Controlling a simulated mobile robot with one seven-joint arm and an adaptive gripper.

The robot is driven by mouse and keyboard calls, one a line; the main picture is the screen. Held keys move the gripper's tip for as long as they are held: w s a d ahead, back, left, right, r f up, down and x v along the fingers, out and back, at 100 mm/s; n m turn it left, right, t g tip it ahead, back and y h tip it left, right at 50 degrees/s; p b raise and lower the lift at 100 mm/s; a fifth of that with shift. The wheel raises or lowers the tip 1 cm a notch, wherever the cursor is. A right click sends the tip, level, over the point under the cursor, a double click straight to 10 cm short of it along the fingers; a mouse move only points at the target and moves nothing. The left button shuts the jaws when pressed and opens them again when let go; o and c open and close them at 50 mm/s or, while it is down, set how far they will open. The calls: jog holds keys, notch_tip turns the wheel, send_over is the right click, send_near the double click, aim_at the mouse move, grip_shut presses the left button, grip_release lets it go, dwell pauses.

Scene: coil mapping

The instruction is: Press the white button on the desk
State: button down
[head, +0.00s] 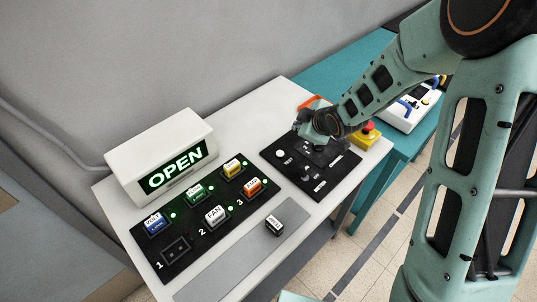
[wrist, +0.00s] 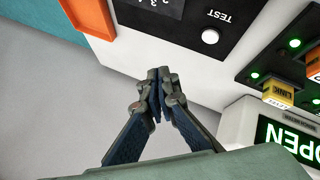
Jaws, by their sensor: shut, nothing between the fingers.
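The white button (head: 281,153) is small and round, on the left part of a black control panel (head: 270,158) on the white desk. In the wrist view the white button (wrist: 210,36) sits by the word TEST, up and to the right of my fingertips, with nothing covering it. My gripper (wrist: 158,72) is shut and empty, with its tips together and apart from the button in the picture. In the head view my gripper (head: 318,125) is over the far part of the panel, right of the button; its fingertips are hard to make out there.
A white box with a lit green OPEN sign (head: 175,168) stands left. Before it, a black board (head: 205,238) holds several coloured labelled blocks with green lights. A loose block (head: 274,226) lies on a grey strip. A yellow box with a red button (head: 369,128) stands right.

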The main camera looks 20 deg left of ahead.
jog(key=shift+y, duration=0.5)
jog(key=a, duration=0.1)
jog(key=s+a, duration=0.1)
jog(key=a, duration=0.1)
jog(key=s+a, duration=0.1)
jog(key=shift+a+r, duration=0.1)
jog(key=shift+a, duration=0.15)
jog(key=b, duration=0.5)
send_over(281, 155)
notch_tip(281, 155, down, 7)
jog(key=shift+f, duration=0.1)
jog(key=shift+f+b, duration=0.7)
jog(key=shift+f, duration=0.1)
jog(key=shift+f, duration=0.1)
jog(key=shift+f+b, duration=0.35)
jog(key=shift+b, duration=0.3)
